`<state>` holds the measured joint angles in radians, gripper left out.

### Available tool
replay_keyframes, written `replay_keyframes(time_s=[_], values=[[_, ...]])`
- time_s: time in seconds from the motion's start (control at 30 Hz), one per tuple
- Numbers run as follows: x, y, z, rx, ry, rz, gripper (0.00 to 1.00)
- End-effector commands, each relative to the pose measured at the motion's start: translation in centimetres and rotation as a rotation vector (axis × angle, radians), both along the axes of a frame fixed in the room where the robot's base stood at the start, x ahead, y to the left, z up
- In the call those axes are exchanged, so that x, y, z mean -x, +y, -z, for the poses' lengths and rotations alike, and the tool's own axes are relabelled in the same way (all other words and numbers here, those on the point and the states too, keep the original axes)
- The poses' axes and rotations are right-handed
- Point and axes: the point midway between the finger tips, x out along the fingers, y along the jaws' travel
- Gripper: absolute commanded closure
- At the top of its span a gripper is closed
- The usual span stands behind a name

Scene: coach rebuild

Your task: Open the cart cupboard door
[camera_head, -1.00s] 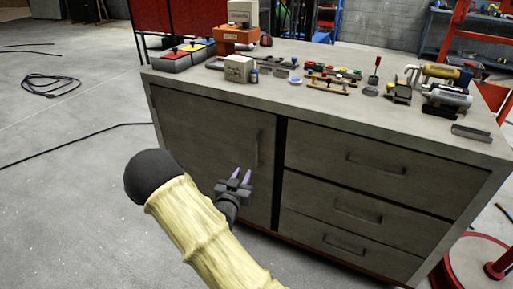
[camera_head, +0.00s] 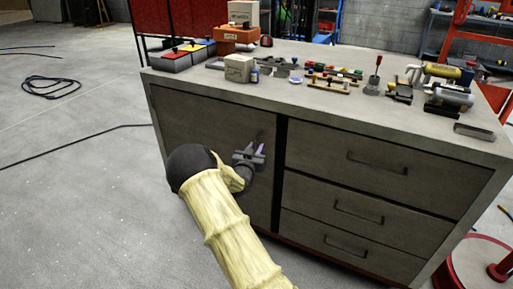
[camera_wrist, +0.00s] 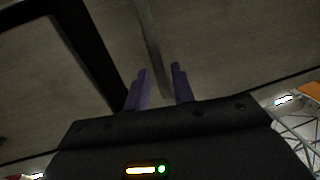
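The cart cupboard door (camera_head: 190,115) is the grey panel at the cart's left, and it is shut. Its upright bar handle (camera_head: 260,134) is near the door's right edge, with its lower part hidden by my gripper. My gripper (camera_head: 256,149) is in front of the handle, with its two purple fingers apart. In the wrist view, the handle (camera_wrist: 148,40) runs down towards the gap between the fingertips of my gripper (camera_wrist: 160,68). I cannot tell whether the fingers touch it.
Three drawers (camera_head: 375,165) with bar handles are right of the door. The cart top (camera_head: 330,105) holds several tools, boxes and bins. A red round-based stand (camera_head: 480,265) is at the lower right. The floor (camera_head: 80,200) left of the cart is mostly clear, with black cables.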

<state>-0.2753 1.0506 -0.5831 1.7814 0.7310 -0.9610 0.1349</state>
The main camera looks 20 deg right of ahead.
Motion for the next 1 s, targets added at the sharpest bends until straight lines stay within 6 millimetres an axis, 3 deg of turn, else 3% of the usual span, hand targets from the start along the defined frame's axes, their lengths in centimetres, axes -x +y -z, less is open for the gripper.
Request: replay_keyframes(time_s=[0.17,0.47,0.63,1.0], values=[[-1.4,-1.1,0.1,0.001,0.001,-0.002,0.75],[-1.6,-1.3,0.0,0.001,0.001,-0.002,0.75],[-1.6,-1.3,0.0,0.001,0.001,-0.002,1.0],[-1.4,-1.1,0.0,-0.001,0.001,0.006,1.0]])
